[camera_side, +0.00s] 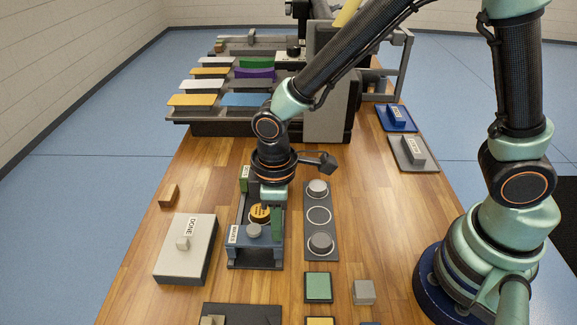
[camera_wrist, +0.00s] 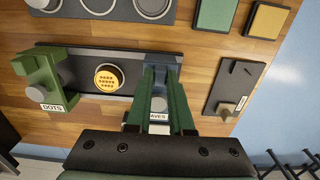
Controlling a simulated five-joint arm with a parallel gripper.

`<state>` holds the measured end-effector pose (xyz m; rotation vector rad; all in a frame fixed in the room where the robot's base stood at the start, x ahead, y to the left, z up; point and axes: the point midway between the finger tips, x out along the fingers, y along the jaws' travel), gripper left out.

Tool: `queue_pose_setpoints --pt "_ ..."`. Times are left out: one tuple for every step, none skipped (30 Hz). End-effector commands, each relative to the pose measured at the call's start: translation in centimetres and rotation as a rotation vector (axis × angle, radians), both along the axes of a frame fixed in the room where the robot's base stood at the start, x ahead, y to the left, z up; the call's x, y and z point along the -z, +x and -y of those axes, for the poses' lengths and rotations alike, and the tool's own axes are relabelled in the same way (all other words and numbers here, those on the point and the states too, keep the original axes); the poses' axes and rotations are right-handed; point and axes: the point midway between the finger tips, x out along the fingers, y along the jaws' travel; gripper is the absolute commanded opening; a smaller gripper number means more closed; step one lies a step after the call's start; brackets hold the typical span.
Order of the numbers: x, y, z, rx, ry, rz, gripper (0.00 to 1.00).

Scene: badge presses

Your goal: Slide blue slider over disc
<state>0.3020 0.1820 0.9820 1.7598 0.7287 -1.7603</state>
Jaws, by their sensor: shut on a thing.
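The yellow disc (camera_side: 260,213) with dark marks lies on the dark track of the press, and it shows fully in the wrist view (camera_wrist: 107,77). The blue slider (camera_side: 263,255), labelled WAVES, stands at the near end of the track, beside the disc and not over it. In the wrist view the blue slider (camera_wrist: 162,70) is right of the disc, between my green fingers. My gripper (camera_wrist: 160,108) is shut on the blue slider; in the side view its fingers partly hide the slider. The green slider (camera_wrist: 43,80), labelled DOTS, stands at the other end, left of the disc.
A white box (camera_side: 184,262) labelled DONE stands left of the track. A dark plate (camera_side: 319,190) with round places and grey discs lies at its right. A green pad (camera_side: 318,287) and a grey block (camera_side: 363,292) lie nearer. Trays (camera_side: 205,100) stand behind.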

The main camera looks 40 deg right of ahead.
Motion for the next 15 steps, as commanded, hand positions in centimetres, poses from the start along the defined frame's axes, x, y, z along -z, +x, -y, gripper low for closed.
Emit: queue_pose_setpoints --pt "-0.1 0.0 0.0 -0.001 0.000 0.000 0.00" --pt "-0.1 0.0 0.0 -0.001 0.000 0.000 0.00" --pt "-0.1 0.0 0.0 -0.001 0.000 0.000 0.00" --pt "-0.1 0.0 0.0 -0.001 0.000 0.000 0.00" --pt "-0.1 0.1 0.0 0.000 0.000 0.000 0.00" --pt "-0.1 0.2 0.2 0.001 0.000 0.000 0.00" --pt "-0.1 0.5 0.4 0.002 0.001 0.001 0.00" --pt "-0.1 0.8 0.7 0.003 0.001 0.001 0.00" --pt "-0.1 1.3 1.1 0.005 0.001 0.001 0.00" --pt "-0.1 1.7 1.6 0.006 0.001 0.001 0.00" --pt "-0.1 2.3 2.1 0.008 0.001 0.001 0.00" --pt "-0.1 2.9 2.8 0.008 0.001 0.001 0.00" --pt "-0.1 3.5 3.3 0.009 0.001 0.001 0.00" --pt "-0.1 4.0 3.8 0.009 0.001 0.002 0.00" --pt "-0.1 4.6 4.5 0.008 0.000 0.001 0.00"
